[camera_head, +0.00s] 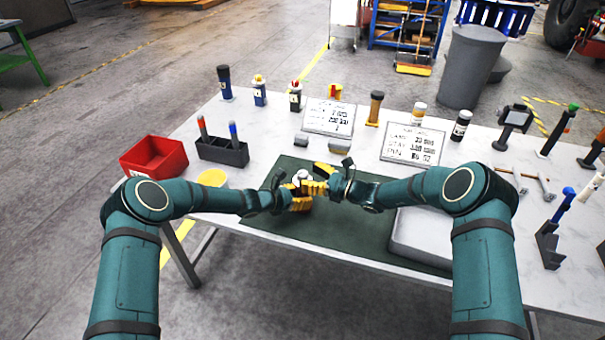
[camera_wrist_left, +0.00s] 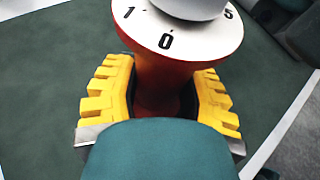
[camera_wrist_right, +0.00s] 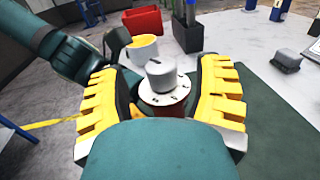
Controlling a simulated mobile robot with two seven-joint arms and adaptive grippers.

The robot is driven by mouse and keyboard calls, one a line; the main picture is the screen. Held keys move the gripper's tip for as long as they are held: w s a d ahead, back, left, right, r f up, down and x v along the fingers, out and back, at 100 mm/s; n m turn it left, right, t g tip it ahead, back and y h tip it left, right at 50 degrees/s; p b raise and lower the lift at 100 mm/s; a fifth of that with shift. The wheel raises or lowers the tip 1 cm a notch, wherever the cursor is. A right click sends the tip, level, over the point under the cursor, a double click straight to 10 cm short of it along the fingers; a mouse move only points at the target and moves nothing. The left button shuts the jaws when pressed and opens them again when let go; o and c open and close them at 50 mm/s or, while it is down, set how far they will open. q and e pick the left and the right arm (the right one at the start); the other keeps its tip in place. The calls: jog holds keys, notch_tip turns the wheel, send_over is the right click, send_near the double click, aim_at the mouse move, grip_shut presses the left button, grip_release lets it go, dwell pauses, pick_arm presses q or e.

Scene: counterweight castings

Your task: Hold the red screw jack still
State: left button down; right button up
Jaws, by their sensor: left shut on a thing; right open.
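The red screw jack (camera_wrist_left: 160,75) stands on the green mat (camera_head: 350,215). It has a white numbered dial (camera_wrist_left: 178,30) and a grey knob, which also shows in the right wrist view (camera_wrist_right: 162,75). My left gripper (camera_head: 301,198) is shut on the red body below the dial, its yellow pads on either side in the left wrist view (camera_wrist_left: 162,90). My right gripper (camera_head: 322,180) is open at the jack's top. In the right wrist view its pads (camera_wrist_right: 160,80) stand apart on either side of the knob; I cannot tell whether they touch it.
A red bin (camera_head: 153,155), a dark holder with two markers (camera_head: 222,151) and a yellow round thing (camera_head: 212,177) are at the left. Grey blocks (camera_head: 339,145) and sign cards (camera_head: 413,146) lie behind the mat. A grey tray (camera_head: 420,240) is at the right.

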aim_at(302, 173)
jog(key=shift+x, duration=1.4)
grip_shut()
jog(key=shift+m+t+h, duration=0.5)
jog(key=shift+m+t, duration=0.1)
jog(key=shift+t, duration=0.2)
jog(key=shift+m+t+h, duration=0.4)
jog(key=shift+m+t, duration=0.2)
jog(key=shift+a+r+m+t+h, duration=0.1)
jog(key=shift+m+t+h, duration=1.4)
jog(key=shift+t+h, duration=0.3)
jog(key=shift+m+t+h, duration=0.5)
jog(key=shift+h, duration=0.1)
